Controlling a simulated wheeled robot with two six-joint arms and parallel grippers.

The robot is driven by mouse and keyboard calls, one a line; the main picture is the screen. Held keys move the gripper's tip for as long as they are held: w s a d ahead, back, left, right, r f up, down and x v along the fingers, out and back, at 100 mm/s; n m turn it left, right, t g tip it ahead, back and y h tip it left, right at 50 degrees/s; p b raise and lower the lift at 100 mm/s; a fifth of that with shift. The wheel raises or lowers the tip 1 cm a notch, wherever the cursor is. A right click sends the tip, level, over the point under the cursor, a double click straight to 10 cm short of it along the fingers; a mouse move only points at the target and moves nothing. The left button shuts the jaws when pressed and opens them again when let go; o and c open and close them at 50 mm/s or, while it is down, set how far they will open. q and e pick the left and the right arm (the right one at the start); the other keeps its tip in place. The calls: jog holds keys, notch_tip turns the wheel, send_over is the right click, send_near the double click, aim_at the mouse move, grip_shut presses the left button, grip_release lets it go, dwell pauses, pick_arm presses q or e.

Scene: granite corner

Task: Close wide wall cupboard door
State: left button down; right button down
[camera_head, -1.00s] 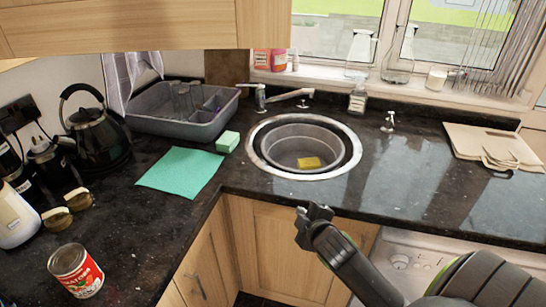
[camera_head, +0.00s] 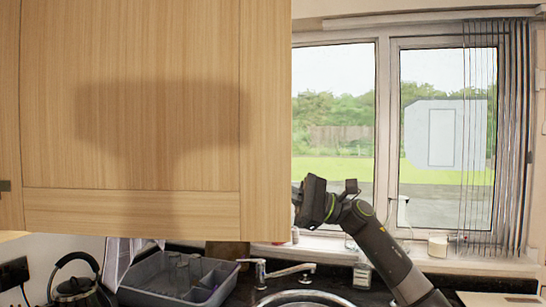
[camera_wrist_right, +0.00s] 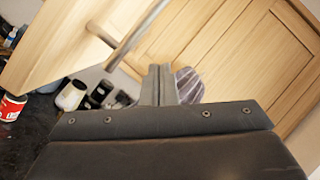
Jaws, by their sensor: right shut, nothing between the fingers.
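The wide wall cupboard door (camera_head: 130,130) is a pale wood panel filling the left of the head view, with its right edge near the window. In the right wrist view a wood panel (camera_wrist_right: 48,45) carries a metal bar handle (camera_wrist_right: 138,35). A framed wood panel (camera_wrist_right: 235,50) shows behind at right. My right gripper (camera_head: 299,195) is beside the door's lower right edge in the head view. Its fingers (camera_wrist_right: 160,80) are shut and empty, below the handle in the wrist picture. Whether it touches the door cannot be told. My left gripper is out of view.
A window (camera_head: 335,90) with vertical blinds (camera_head: 515,130) is at right. Below are a grey dish rack (camera_head: 150,283), tap (camera_head: 285,270), sink (camera_head: 305,297) and kettle (camera_head: 75,290). A red can (camera_wrist_right: 12,108) stands on the dark worktop. Open air lies right of the door.

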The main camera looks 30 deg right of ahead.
aim_at(273, 153)
jog(key=s+d+r+n+g+h, duration=0.3)
jog(key=s+d+r+n+g, duration=0.15)
jog(key=s+r+n, duration=0.45)
jog(key=shift+n+t, duration=0.35)
jog(key=shift+n, duration=0.05)
jog(key=p+x, duration=0.1)
jog(key=x, duration=0.1)
jog(key=p+x, duration=0.1)
jog(key=x, duration=0.2)
jog(key=p+x, duration=0.1)
jog(key=x, duration=0.2)
jog(key=shift+w+d+f+p, duration=0.1)
jog(key=shift+w+f+p, duration=0.2)
jog(key=shift+w+p, duration=0.05)
jog(key=shift+w+a+f, duration=0.2)
jog(key=shift+w+a, duration=0.1)
jog(key=shift+a, duration=0.4)
